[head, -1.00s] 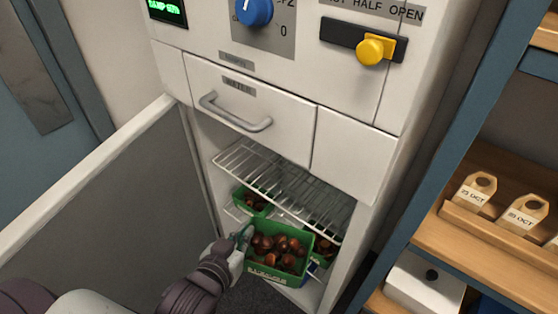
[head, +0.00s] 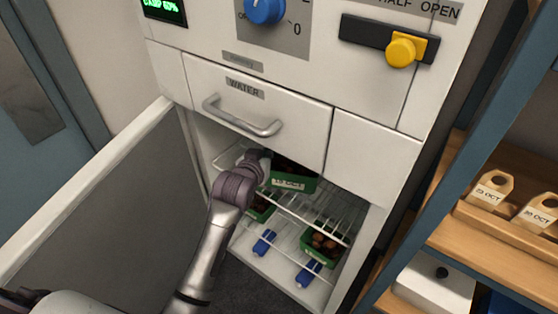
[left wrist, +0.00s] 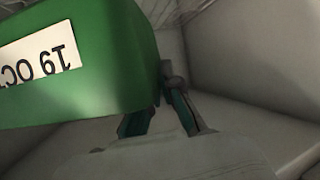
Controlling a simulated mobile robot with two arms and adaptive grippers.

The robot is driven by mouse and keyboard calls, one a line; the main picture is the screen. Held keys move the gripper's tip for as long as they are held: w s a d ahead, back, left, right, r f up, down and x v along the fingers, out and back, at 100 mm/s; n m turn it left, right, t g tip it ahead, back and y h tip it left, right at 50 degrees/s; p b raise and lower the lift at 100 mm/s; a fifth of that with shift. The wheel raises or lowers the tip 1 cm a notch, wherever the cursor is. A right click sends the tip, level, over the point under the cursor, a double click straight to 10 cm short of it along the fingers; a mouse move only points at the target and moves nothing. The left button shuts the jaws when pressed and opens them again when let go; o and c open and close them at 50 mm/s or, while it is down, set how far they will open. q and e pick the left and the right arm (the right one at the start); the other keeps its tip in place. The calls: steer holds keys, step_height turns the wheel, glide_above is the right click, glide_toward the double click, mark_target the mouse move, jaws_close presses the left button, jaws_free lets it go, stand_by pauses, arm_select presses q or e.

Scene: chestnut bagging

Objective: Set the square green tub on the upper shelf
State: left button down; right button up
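The square green tub (head: 292,181), with a white date label and dark chestnuts inside, is in the open cabinet at the level of the upper wire shelf (head: 345,207). I cannot tell whether it rests on the wires or hangs just above them. My left gripper (head: 265,160) is at its left side, shut on its wall. In the left wrist view the tub (left wrist: 100,95) fills the upper left, its label reading 19 OCT upside down. The gripper's fingers (left wrist: 160,115) are at the tub's near edge, one partly hidden behind it. My right gripper is out of view.
Two green tubs of chestnuts stand lower, one at left (head: 262,210) and one at right (head: 322,247). Two blue objects (head: 263,242) lie near the cabinet floor. The water drawer (head: 255,110) overhangs the opening. The open door (head: 110,215) stands at left, a wooden rack (head: 470,235) at right.

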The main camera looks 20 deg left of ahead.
mark_target(278, 162)
arm_select(q)
steer(key=w, duration=0.1)
steer(key=w+d, duration=0.1)
steer(key=w, duration=0.1)
steer(key=w+d, duration=0.1)
steer(key=w, duration=0.1)
steer(key=shift+w+r, duration=0.15)
steer(key=shift+w, duration=0.05)
step_height(278, 162, down, 3)
steer(key=shift+s+r, duration=0.15)
step_height(278, 162, down, 4)
steer(key=shift+r, duration=0.2)
steer(key=shift+f, duration=0.4)
steer(key=c, duration=1.8)
jaws_free()
steer(key=shift+f, duration=0.25)
steer(key=o, duration=0.5)
